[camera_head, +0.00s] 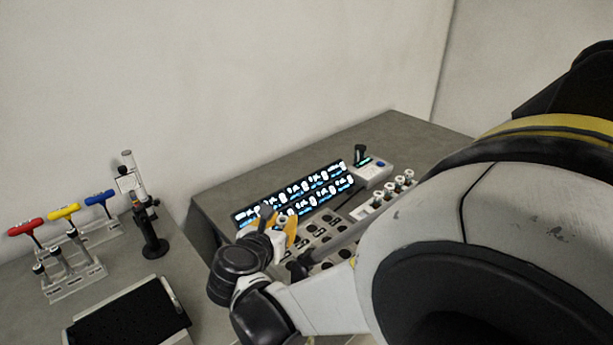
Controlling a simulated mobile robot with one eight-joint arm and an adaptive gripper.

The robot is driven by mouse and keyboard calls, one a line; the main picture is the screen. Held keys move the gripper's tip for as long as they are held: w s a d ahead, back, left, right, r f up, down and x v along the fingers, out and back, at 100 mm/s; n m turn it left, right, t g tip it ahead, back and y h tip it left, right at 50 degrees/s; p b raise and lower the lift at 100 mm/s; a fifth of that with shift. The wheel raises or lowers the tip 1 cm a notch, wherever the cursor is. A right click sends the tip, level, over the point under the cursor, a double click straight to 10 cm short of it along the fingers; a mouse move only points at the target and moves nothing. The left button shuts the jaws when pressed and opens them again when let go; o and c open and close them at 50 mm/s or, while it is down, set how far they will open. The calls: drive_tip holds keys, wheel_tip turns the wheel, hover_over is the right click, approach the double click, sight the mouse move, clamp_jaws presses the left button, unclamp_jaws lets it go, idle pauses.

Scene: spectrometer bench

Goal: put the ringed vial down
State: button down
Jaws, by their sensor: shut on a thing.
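My gripper (280,226) is over the left part of a grey rack (325,249) with rows of dark round holes. It is shut on a small vial, the ringed vial (282,218), of which only the top shows between the orange-and-dark fingers. The ring cannot be made out at this size. The vial's lower end is hidden by the gripper, so I cannot tell whether it is in a hole or above the rack.
Several white-capped vials (388,191) stand at the rack's right. Behind is a lit display panel (296,190); a grey device (374,172) stands right of it. Left are coloured T-handle tools (63,212), a black stand (151,236) and a dark tray (131,317). My arm covers the right foreground.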

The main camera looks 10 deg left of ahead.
drive_tip(key=shift+w+a+f+b, duration=0.15)
drive_tip(key=shift+a+f, duration=0.25)
drive_tip(key=shift+a, duration=0.2)
drive_tip(key=shift+w+a+f+b, duration=0.1)
drive_tip(key=shift+a+f+b, duration=0.05)
drive_tip(key=shift+a+f, duration=0.35)
wheel_tip(320, 180, down, 4)
drive_tip(key=shift+r+b, duration=0.15)
drive_tip(key=shift+b, duration=0.8)
drive_tip(key=shift+s+r, duration=0.1)
drive_tip(key=shift+r, duration=0.05)
drive_tip(key=c, duration=1.6)
unclamp_jaws()
drive_tip(key=shift+f, duration=0.25)
drive_tip(key=o, duration=0.4)
drive_tip(key=shift+r, duration=0.1)
